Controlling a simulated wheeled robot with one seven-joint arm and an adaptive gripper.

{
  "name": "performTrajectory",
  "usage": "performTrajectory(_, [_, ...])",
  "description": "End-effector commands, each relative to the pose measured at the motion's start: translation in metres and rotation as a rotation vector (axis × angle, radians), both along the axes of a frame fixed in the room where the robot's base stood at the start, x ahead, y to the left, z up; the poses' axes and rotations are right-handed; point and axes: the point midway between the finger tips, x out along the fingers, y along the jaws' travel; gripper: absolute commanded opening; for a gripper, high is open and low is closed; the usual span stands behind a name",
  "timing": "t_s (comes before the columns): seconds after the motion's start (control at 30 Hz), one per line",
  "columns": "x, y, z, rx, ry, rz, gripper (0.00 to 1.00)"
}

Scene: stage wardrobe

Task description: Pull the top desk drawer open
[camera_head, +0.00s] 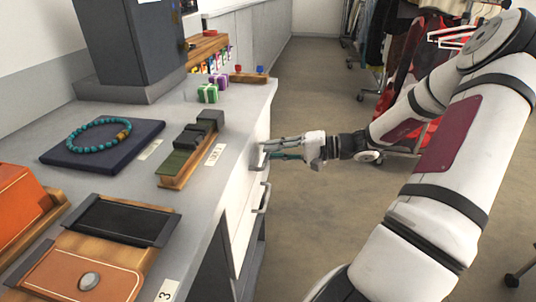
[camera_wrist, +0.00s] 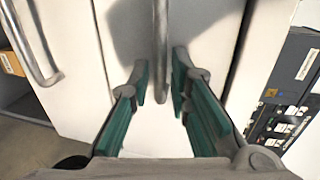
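The desk's top drawer (camera_wrist: 125,60) is a white front below the worktop, and it looks flush with the desk. Its metal bar handle (camera_wrist: 160,45) stands between my two teal finger pads in the wrist view. My gripper (camera_head: 268,150) reaches the desk front from the right at the upper handle. Its fingers (camera_wrist: 160,82) are open, one on each side of the bar, with a narrow gap showing on both sides. In the head view the fingers partly cover this handle. A second handle (camera_head: 263,198) sits lower, on the drawer below; it also shows in the wrist view (camera_wrist: 33,42).
The grey worktop (camera_head: 215,185) holds a bracelet on a dark pad, wooden stands, small gift boxes and a dark cabinet. A clothes rack (camera_head: 400,65) stands at the back right. The floor (camera_head: 310,100) beside the desk is clear.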

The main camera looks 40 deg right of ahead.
Motion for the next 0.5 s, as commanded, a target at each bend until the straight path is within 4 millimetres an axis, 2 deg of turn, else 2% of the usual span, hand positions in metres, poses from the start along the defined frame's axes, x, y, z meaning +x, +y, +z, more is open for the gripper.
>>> performTrajectory(0.2, [0.014, 0.011, -0.004, 0.001, 0.0, 0.0, 0.18])
performTrajectory(0.5, [0.015, 0.012, -0.004, 0.0, 0.0, 0.0, 0.18])
